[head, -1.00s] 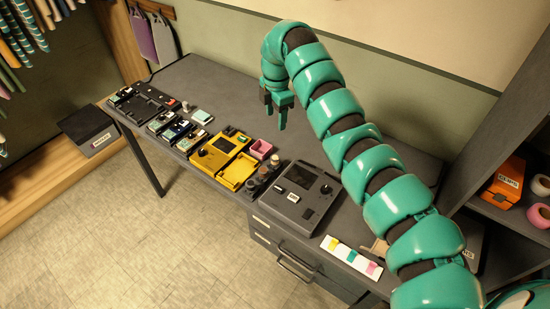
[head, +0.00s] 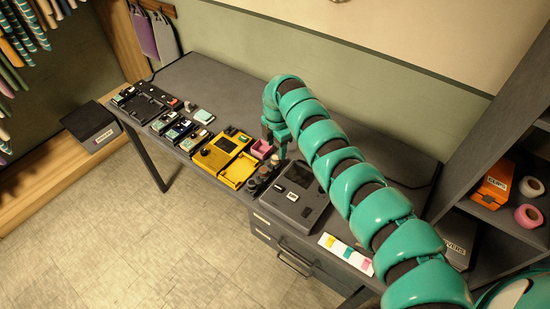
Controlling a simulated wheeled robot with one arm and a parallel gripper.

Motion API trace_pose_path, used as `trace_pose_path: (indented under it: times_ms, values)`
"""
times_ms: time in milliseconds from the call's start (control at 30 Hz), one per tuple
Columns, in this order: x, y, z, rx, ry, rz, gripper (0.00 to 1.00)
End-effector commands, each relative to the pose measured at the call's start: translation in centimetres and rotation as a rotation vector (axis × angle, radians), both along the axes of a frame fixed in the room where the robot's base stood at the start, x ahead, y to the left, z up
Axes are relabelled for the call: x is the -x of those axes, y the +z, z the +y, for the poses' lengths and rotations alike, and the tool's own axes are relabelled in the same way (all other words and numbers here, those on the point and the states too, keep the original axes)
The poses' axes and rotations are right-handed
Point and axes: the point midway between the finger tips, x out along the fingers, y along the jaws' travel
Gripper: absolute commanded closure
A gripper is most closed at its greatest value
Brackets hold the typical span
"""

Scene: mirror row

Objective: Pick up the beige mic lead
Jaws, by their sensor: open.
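I cannot make out the beige mic lead for certain. A small group of dark and pale round items (head: 264,170) stands on the desk between the yellow device and the dark grey device; one of them looks beige, but it is too small to name. My arm hides part of the desk to the right.
A yellow device (head: 225,155) and a dark grey device (head: 302,193) flank the group. Several small gadgets (head: 183,128) line the desk's left part. A strip with coloured tabs (head: 346,254) lies at the front right. The desk's back left (head: 225,85) is clear.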

Motion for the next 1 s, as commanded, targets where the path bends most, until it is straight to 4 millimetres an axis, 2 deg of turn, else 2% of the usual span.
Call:
trace_pose_path:
  times_ms: [167,600,967,1000]
  values:
    - [0.0,-0.7,0.2,0.002,0.001,0.002,0.44]
    - [-0.1,-4.8,0.6,-0.001,0.0,-0.001,0.44]
    - [-0.1,-5.2,0.5,-0.001,-0.001,-0.002,0.44]
    - [-0.1,-5.2,0.5,-0.001,-0.001,-0.002,0.5]
